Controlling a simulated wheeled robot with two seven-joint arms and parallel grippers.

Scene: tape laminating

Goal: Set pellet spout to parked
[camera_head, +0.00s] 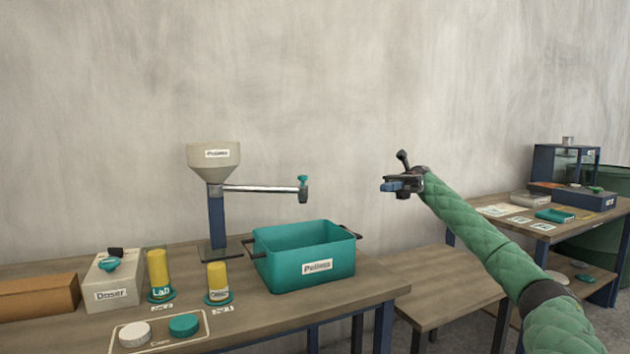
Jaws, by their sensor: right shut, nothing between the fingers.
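The pellet hopper (214,160) is a beige funnel labelled "Pellets" on a dark blue post at the back of the left table. Its spout (258,189) is a grey metal tube that reaches right from the post. The spout ends in a dark nozzle with a teal knob (303,181), above the teal "Pellets" bin (305,268). My right gripper (386,187) is shut and empty in the air, to the right of the nozzle and clear of it. My left gripper is not in view.
A white "Doser" box (113,284), yellow cylinders (158,269) and a tray with a white cap (135,333) and a teal cap (184,325) stand at the left table's front. A lower bench (446,283) and a second table (550,222) stand right.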

